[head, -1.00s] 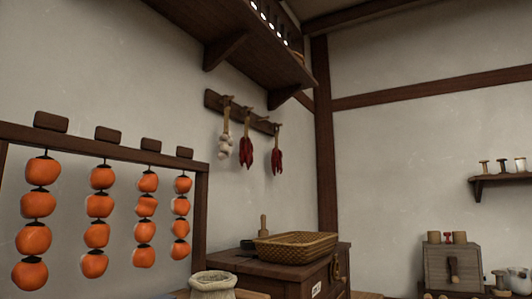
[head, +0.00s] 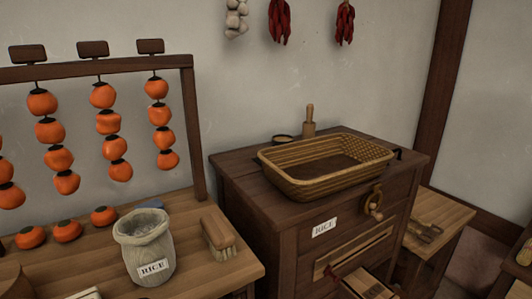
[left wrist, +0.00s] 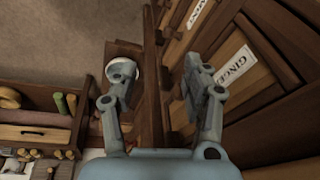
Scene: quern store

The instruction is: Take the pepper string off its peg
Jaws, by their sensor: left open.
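Two strings of dark red peppers hang against the pale wall at the top of the head view: one pepper string (head: 279,22) near the middle and another pepper string (head: 345,23) to its right. Their upper ends and pegs are cut off by the top edge. My left gripper (left wrist: 158,82) shows only in the left wrist view. Its two grey fingers stand wide apart with nothing between them, and no peppers show in that view. My right gripper is in neither view.
White garlic (head: 237,18) hangs left of the peppers. Below are a wicker basket (head: 300,190) on a dark chest (head: 240,190), a rice sack (head: 143,250), a brush (head: 218,238) and a persimmon rack (head: 195,130). A drawer labelled GINGER (left wrist: 238,65) is beside my left gripper.

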